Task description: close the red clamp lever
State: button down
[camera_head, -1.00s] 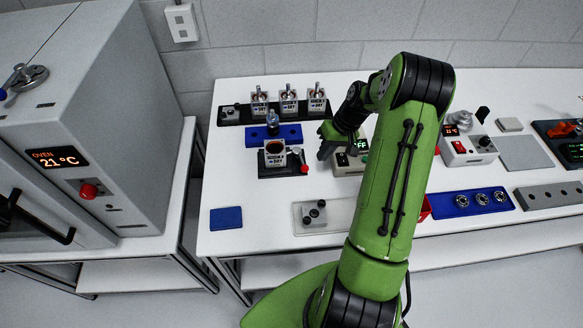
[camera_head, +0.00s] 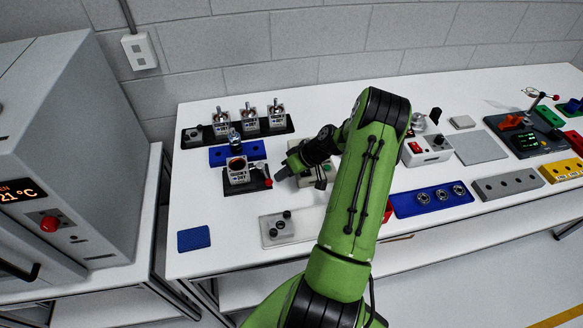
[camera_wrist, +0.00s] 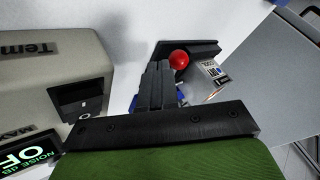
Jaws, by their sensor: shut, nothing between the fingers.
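The red clamp lever shows as a red tip (camera_head: 268,183) at the right side of a black clamp base (camera_head: 256,186), which holds a white servo box (camera_head: 237,172). In the wrist view its round red knob (camera_wrist: 179,59) stands just beyond my fingertips, slightly right of them, with the servo box (camera_wrist: 214,72) farther right. My gripper (camera_head: 279,176) is shut and empty, just right of the lever in the head view. Its closed fingers also show in the wrist view (camera_wrist: 158,72). The lever's shaft is mostly hidden, and I cannot tell whether the fingers touch the knob.
A blue holder (camera_head: 222,156) and a rack of several servos (camera_head: 190,142) stand behind the clamp. A beige tester (camera_wrist: 50,70) is close to my gripper's left in the wrist view. A grey plate (camera_head: 270,232) lies in front. The table's front left is clear around a blue pad (camera_head: 194,238).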

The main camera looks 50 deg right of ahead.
jog(key=shift+w+a+f, duration=0.15)
jog(key=shift+w+f, duration=0.05)
jog(key=shift+f, duration=0.1)
